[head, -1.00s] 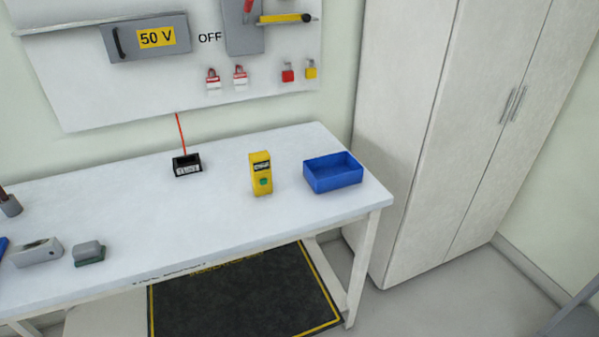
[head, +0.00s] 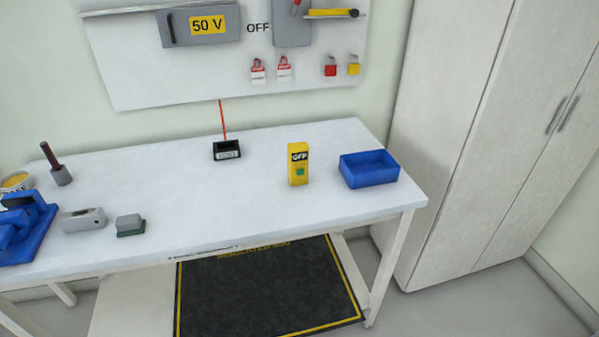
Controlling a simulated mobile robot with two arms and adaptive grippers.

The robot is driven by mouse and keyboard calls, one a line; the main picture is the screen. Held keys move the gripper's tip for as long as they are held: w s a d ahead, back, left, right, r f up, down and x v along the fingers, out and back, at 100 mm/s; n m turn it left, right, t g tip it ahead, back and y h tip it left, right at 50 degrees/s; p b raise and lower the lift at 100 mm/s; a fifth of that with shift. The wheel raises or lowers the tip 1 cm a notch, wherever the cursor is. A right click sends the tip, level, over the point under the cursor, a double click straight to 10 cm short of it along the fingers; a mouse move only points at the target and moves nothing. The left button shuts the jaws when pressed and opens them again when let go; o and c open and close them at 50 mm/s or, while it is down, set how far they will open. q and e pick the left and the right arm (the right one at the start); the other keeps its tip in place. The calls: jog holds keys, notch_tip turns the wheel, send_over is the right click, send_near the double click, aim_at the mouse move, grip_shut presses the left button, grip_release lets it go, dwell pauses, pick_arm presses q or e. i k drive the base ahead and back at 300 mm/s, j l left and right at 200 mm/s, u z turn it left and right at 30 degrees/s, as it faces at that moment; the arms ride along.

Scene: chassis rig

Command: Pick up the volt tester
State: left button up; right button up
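A yellow box-shaped device (head: 298,167) stands upright on the white workbench (head: 215,205), right of its middle. It has a dark display and a green button. A yellow stick-like tool with a black end (head: 333,13) lies on a narrow ledge of the wall board. I cannot tell for sure which of these two is the volt tester. Neither of my grippers is in view, and nothing touches either item.
A blue bin (head: 369,169) stands right of the yellow device, a small black holder (head: 227,150) to its left. A grey block (head: 84,219), a green-based block (head: 130,225) and a blue vise (head: 25,230) are at left. A tall cabinet (head: 455,130) stands right.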

aim_at(298, 152)
jog(key=i+l+u, duration=0.5)
jog(key=i+l, duration=0.45)
